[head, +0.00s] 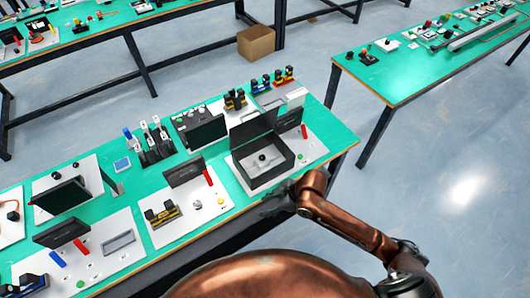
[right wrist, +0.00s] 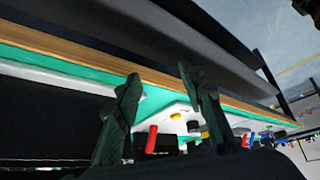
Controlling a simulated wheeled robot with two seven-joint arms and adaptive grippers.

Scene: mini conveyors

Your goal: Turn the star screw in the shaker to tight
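The shaker appears to be the black open-topped box (head: 282,172) with its lid raised, standing on a white plate near the table's right end. A small dark knob (head: 262,157), likely the star screw, stands upright on the light inner floor of the box. Its tightness cannot be told. My right gripper (head: 276,203) is low at the table's front edge, just in front of the box and apart from the knob. In the right wrist view its two dark fingers (right wrist: 160,85) are spread with nothing between them. My left gripper is not in view.
The green table (head: 337,138) holds several white plates with devices, including a plate with yellow-black parts and a red handle (head: 209,178) left of the box. A cardboard box (head: 256,42) is on the floor behind.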

